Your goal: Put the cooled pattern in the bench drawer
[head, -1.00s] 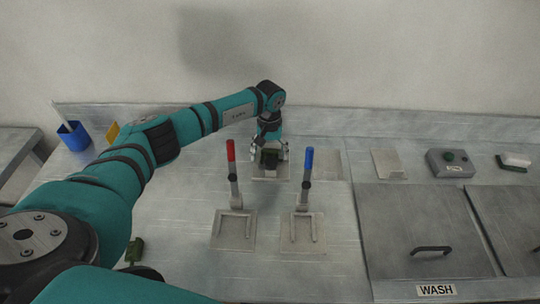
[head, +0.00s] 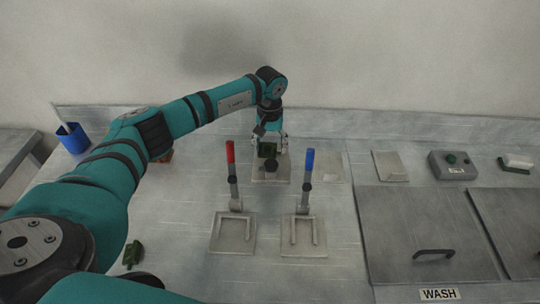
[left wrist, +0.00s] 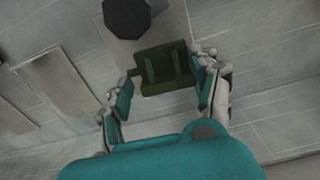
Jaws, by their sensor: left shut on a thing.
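My left gripper (head: 268,147) is shut on a dark green block, the pattern (head: 267,150), at the back of the bench. In the left wrist view the pattern (left wrist: 165,70) sits between the two fingers (left wrist: 163,88), with ridges on its face. It is beside a black knob (head: 270,167) that stands on a pale square plate (head: 258,178); I cannot tell how high the pattern is held. Another dark green piece (head: 132,254) lies on the bench at the lower left. I see no open drawer. My right gripper is not in view.
Two upright levers, red-topped (head: 230,152) and blue-topped (head: 309,161), stand on plates in front of my left gripper. Right are a handled WASH panel (head: 410,225) and a grey control box (head: 452,164). A blue cup (head: 73,138) stands far left.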

